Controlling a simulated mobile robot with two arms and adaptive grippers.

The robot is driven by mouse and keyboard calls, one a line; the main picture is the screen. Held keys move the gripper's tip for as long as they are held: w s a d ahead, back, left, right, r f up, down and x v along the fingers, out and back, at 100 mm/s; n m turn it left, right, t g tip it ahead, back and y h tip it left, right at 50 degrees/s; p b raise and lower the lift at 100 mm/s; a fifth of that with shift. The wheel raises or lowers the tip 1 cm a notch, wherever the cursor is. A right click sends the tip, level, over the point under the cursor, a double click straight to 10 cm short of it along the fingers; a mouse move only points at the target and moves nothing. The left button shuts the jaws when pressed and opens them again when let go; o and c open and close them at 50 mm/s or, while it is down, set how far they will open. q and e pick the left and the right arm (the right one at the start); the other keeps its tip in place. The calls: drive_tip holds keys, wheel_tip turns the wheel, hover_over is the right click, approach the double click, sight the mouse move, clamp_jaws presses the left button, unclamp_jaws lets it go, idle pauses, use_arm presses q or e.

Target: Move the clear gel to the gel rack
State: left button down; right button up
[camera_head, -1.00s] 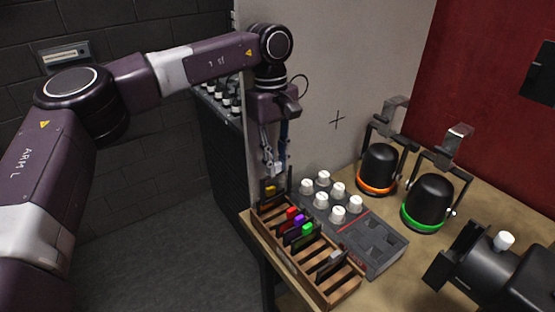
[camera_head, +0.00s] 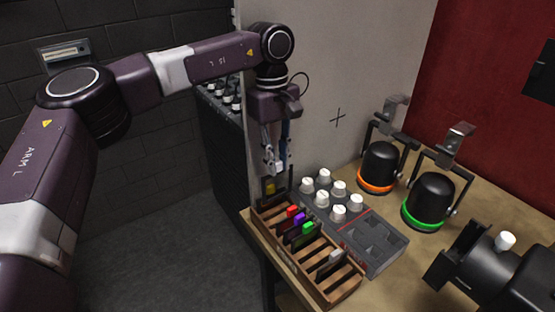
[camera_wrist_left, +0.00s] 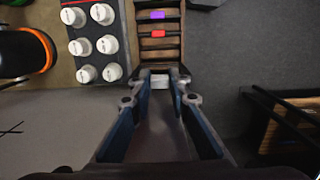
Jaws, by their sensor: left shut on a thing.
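My left gripper (camera_head: 274,166) hangs above the far end of the wooden gel rack (camera_head: 329,303), pointing down. In the left wrist view, the gripper (camera_wrist_left: 161,78) is shut on a small pale piece (camera_wrist_left: 160,83), which looks like the clear gel's tab. The rest of this gel is hard to make out between the fingers. The rack holds gels with a red tab (camera_head: 292,211), a purple tab (camera_head: 299,218), a green tab (camera_head: 308,227) and a grey-white tab (camera_head: 336,257). A yellow tab (camera_head: 270,187) shows just below the fingers. My right gripper is not in view.
A grey box with several white knobs (camera_head: 339,213) stands right beside the rack. Two black lamps, one with an orange ring (camera_head: 376,187) and one with a green ring (camera_head: 422,226), stand behind it. A black fixture (camera_head: 490,265) is at the right. A wall rises behind the gripper.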

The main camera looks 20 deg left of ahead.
sight(277, 182)
use_arm(q)
drive_tip(key=shift+f, duration=0.15)
idle(0.5)
drive_tip(key=shift+f+b, duration=0.65)
drive_tip(key=shift+f, duration=0.65)
drive_tip(key=shift+f+b, duration=1.8)
drive_tip(key=shift+f, duration=1.65)
drive_tip(key=c, duration=1.7)
unclamp_jaws()
drive_tip(key=shift+c, duration=0.2)
drive_tip(key=shift+r, duration=0.15)
